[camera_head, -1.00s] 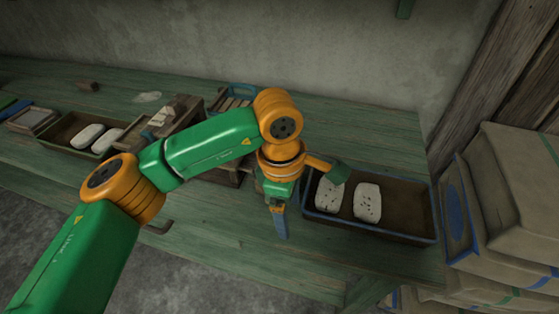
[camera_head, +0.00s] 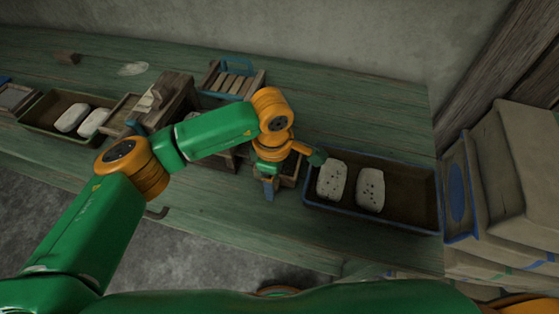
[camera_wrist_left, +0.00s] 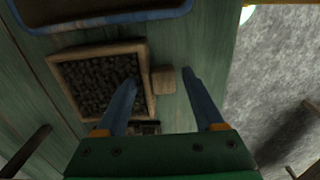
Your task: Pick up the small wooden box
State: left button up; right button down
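The small wooden box (camera_wrist_left: 104,50) is a square, light wooden frame filled with dark grains, with a wooden block-like handle (camera_wrist_left: 163,80) on its right side in the left wrist view. In the head view only part of the box (camera_head: 291,170) shows behind my left gripper (camera_head: 268,188). My left gripper is open in the left wrist view (camera_wrist_left: 159,76). The handle lies between its two fingertips in the picture; the left finger overlaps the box's right side. I cannot tell whether the fingers touch it. My right gripper is not in view.
A blue-rimmed tray (camera_head: 405,230) with two pale pieces stands just right of my left gripper. A wooden stand (camera_head: 175,95), a slatted blue-handled crate (camera_head: 232,80) and another tray (camera_head: 40,128) are to the left. The bench's front edge is close.

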pick_arm(q)
grip_shut()
jog(key=shift+r, duration=0.15)
